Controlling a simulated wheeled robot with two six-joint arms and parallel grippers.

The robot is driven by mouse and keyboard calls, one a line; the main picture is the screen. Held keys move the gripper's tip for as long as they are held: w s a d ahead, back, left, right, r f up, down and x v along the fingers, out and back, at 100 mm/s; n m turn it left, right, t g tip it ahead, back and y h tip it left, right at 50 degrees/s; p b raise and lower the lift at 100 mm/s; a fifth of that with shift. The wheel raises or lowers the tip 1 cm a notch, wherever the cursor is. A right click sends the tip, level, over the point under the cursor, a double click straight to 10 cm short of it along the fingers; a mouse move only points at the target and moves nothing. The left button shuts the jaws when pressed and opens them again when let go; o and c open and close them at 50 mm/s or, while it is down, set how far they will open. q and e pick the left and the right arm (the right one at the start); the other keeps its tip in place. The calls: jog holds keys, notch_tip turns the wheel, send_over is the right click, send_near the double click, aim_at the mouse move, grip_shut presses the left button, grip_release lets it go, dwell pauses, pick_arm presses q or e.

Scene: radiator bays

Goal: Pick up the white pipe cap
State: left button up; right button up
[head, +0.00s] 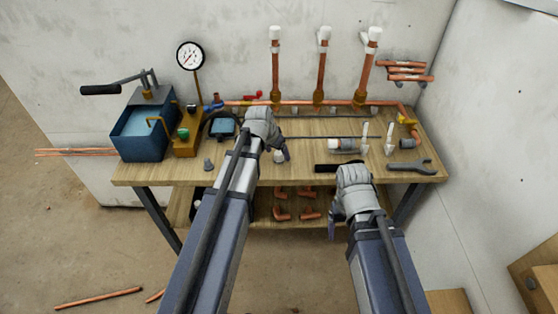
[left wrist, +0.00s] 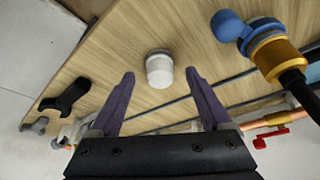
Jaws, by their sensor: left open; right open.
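A white pipe cap (head: 279,157) stands on the wooden bench top, just in front of my left gripper (head: 272,146) in the head view. In the left wrist view the white cap (left wrist: 159,72) lies between and just beyond the tips of the open purple fingers of my left gripper (left wrist: 159,78). The fingers do not visibly touch it. My right gripper (head: 352,188) is over the bench's front edge at the right; it is open, its fingers partly hidden in the head view.
Upright copper pipes with white tops (head: 321,68) stand along the wall. A blue tank (head: 145,132) and a pressure gauge (head: 190,56) are at the left. A dark wrench (head: 410,165) lies at the right. Copper fittings (head: 309,213) sit on the lower shelf.

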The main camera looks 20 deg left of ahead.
pick_arm(q)
jog(key=b+x, duration=0.1)
jog(key=x, duration=0.1)
jog(key=shift+w+f, duration=0.1)
jog(key=shift+f, duration=0.15)
jog(key=shift+r, duration=0.1)
pick_arm(e)
notch_tip(320, 180, down, 2)
jog(key=shift+f, duration=0.1)
pick_arm(q)
jog(key=c, duration=1.2)
notch_tip(320, 180, up, 10)
jog(key=p, duration=1)
jog(key=shift+r, duration=0.1)
jog(key=shift+c, duration=0.3)
pick_arm(e)
notch_tip(320, 180, up, 10)
pick_arm(q)
jog(key=shift+r, duration=0.1)
notch_tip(320, 180, up, 5)
jog(key=p, duration=0.5)
send_over(278, 153)
grip_shut()
pick_arm(e)
notch_tip(278, 153, up, 5)
pick_arm(q)
jog(key=shift+f, duration=0.2)
pick_arm(e)
jog(key=shift+c, duration=0.3)
